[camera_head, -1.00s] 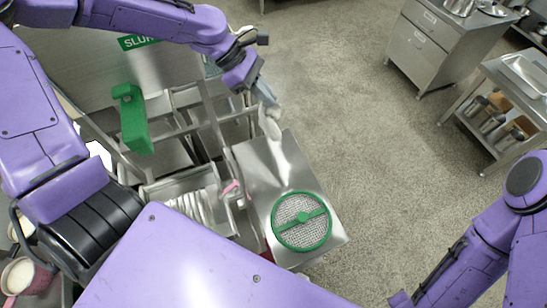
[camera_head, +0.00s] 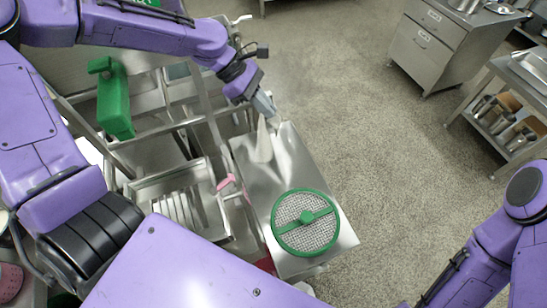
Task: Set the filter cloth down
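My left gripper (camera_head: 265,104) is over the far end of a steel worktop (camera_head: 250,180). It appears shut on the top of a pale, narrow cloth (camera_head: 263,142), which hangs down from the fingertips. The cloth's lower end is at or just above the steel surface; I cannot tell whether it touches. The fingers are small and partly blurred into the cloth. My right arm comes in at the lower right, but its gripper is outside the picture.
A round mesh screen with a green rim (camera_head: 306,222) lies on the near end of the worktop. Left of it are a steel tray with slats (camera_head: 180,205), a pink item (camera_head: 226,182) and a green block-like part (camera_head: 114,100). Bare steel lies between cloth and screen.

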